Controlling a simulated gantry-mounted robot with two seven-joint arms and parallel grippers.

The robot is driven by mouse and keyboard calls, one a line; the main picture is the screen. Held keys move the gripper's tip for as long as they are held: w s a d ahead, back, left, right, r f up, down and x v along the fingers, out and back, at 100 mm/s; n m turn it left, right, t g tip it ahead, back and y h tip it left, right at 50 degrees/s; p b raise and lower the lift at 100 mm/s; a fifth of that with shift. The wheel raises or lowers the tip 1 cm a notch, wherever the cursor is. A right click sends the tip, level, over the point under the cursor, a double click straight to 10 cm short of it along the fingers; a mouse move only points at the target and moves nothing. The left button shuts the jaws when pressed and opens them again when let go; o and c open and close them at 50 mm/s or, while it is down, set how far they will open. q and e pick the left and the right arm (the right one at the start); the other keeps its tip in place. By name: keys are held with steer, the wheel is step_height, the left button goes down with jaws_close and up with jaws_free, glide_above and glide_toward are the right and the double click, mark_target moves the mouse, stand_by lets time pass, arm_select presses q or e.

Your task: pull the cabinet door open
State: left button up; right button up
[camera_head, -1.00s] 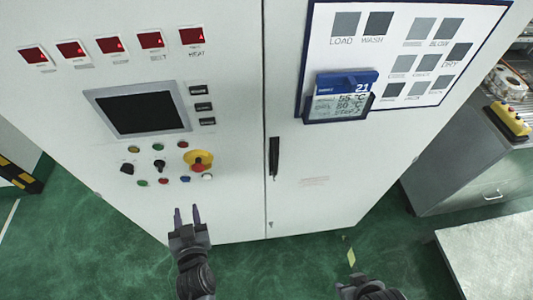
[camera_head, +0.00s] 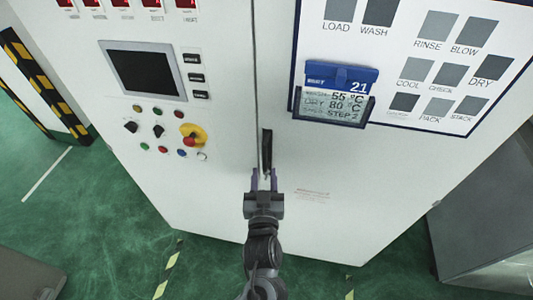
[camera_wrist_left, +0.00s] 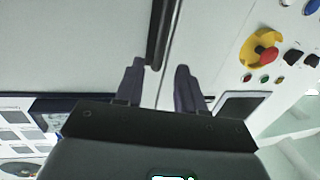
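The white cabinet door (camera_head: 330,215) is the right-hand panel and looks closed against the left panel along a vertical seam. Its slim black upright handle (camera_head: 267,150) is just right of the seam; it also shows in the left wrist view (camera_wrist_left: 160,30). My left gripper (camera_head: 264,175) is open, its fingers pointing up the door at the handle's lower end. In the left wrist view my left gripper (camera_wrist_left: 158,72) has its fingers well apart, with the handle's lower end near the left finger's tip. Contact cannot be told. My right gripper is out of view.
The left panel carries a dark screen (camera_head: 147,72), several buttons and a yellow-and-red emergency stop (camera_head: 193,135). A display in a blue holder (camera_head: 335,95) hangs on the door. A grey cabinet (camera_head: 485,220) stands at right. Green floor (camera_head: 110,200) lies in front.

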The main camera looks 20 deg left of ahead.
mark_target(265, 154)
arm_select(q)
steer(key=p+x, duration=0.1)
steer(key=x, duration=0.7)
steer(key=shift+w+a, duration=0.15)
steer(key=shift+w, duration=0.2)
steer(key=shift+c, duration=0.2)
jaws_close()
